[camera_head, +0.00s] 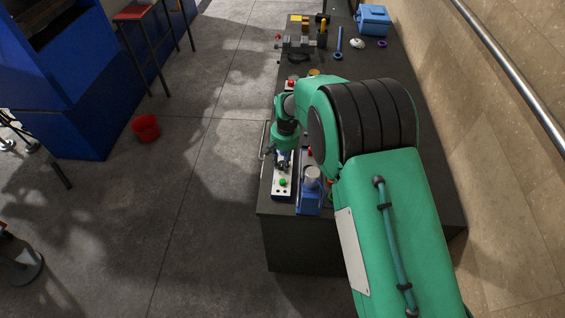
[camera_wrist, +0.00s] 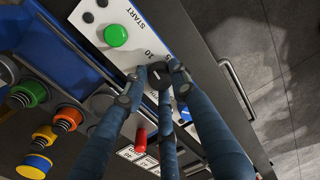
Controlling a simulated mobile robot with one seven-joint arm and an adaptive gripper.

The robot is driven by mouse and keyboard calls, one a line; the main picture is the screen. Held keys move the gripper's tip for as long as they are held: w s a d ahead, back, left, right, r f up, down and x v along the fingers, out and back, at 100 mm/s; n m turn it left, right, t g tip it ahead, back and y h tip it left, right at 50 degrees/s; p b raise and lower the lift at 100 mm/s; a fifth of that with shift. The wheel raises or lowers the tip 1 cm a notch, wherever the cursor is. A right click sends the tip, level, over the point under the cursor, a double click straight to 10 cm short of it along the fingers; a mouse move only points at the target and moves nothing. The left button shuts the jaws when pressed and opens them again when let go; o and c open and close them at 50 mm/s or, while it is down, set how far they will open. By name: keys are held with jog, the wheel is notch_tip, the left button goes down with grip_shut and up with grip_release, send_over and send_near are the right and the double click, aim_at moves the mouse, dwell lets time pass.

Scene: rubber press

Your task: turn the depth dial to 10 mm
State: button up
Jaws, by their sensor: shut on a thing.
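The depth dial (camera_wrist: 157,73) is a small black knob with a short white line, on a white control panel (camera_wrist: 105,14) in the wrist view. The line points roughly up in the picture, towards the side where the printed "10" stands; I cannot tell whether it lines up exactly. My gripper (camera_wrist: 158,79) is shut on the dial, its blue-grey fingers around it. In the head view my gripper (camera_head: 284,158) is over the panel near the bench's left edge, and the dial is hidden.
A green START button (camera_wrist: 116,35) is beside the dial. A red part (camera_wrist: 140,137) and coloured knobs, including an orange one (camera_wrist: 69,117), lie nearby. A metal handle (camera_wrist: 238,88) runs along the bench front. The dark bench (camera_head: 350,75) carries tools farther back.

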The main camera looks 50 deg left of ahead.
jog(key=shift+w+a+r+m, duration=0.1)
jog(key=shift+r+m, duration=0.1)
jog(key=shift+m, duration=0.4)
jog(key=o, duration=1.1)
jog(key=shift+o, duration=0.3)
jog(key=shift+f, duration=0.1)
notch_tip(320, 180, up, 12)
jog(key=shift+w+d, duration=0.2)
jog(key=shift+d, duration=0.1)
jog(key=shift+w, duration=0.1)
